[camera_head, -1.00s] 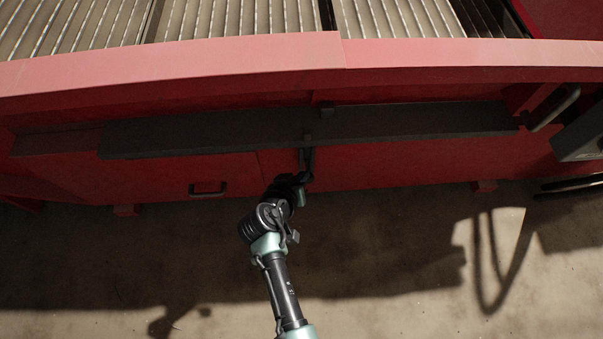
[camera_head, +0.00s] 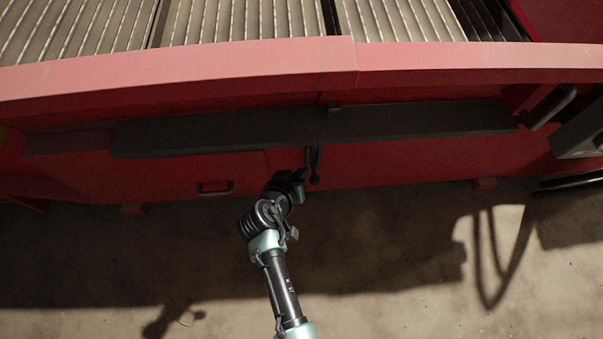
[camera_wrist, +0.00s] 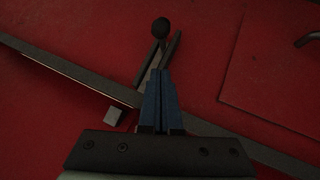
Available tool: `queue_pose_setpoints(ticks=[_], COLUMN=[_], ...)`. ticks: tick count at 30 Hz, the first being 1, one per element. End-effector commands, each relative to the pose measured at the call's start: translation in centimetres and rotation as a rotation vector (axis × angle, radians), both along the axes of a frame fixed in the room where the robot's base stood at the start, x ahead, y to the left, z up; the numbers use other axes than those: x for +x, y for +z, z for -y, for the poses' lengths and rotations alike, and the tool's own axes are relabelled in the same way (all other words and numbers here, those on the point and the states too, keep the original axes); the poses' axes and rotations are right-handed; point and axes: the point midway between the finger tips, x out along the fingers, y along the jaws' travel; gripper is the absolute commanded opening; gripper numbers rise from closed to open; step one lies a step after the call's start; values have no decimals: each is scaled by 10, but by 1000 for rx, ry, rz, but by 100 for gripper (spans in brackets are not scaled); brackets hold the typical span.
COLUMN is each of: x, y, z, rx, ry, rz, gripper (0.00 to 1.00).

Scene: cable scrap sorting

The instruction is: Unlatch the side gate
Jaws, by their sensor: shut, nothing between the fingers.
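The side gate (camera_head: 235,172) is the red panel low on the machine's side, with a small dark pull handle (camera_head: 214,188). A black latch lever (camera_head: 315,166) hangs below the long dark bar, right of the gate's edge, with a round knob at its lower end. The wrist view shows this knob (camera_wrist: 160,27) and its stem just beyond my fingertips. My gripper (camera_head: 302,176) is beside the lever, slightly left of it. In the wrist view my blue fingers (camera_wrist: 160,73) are shut together and empty, overlapping the lever's line. I cannot tell whether they touch it.
A long dark bar (camera_head: 400,122) runs across the red side above the lever. A grey block (camera_wrist: 114,116) sits near the bar. A curved handle (camera_head: 555,107) and a dark box (camera_head: 580,138) stand at right. The concrete floor (camera_head: 380,260) below is clear.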

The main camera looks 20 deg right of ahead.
Motion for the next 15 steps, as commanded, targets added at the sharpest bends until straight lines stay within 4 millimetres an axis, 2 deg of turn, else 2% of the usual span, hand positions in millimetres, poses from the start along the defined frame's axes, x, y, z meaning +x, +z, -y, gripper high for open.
queue_pose_setpoints(ticks=[1,7,15], x=[-10,-32,-46], y=[13,40,53], z=[-9,-31,-44], rx=[1,0,0], ry=[4,4,1], rz=[-6,-3,-3], gripper=[0,0,0])
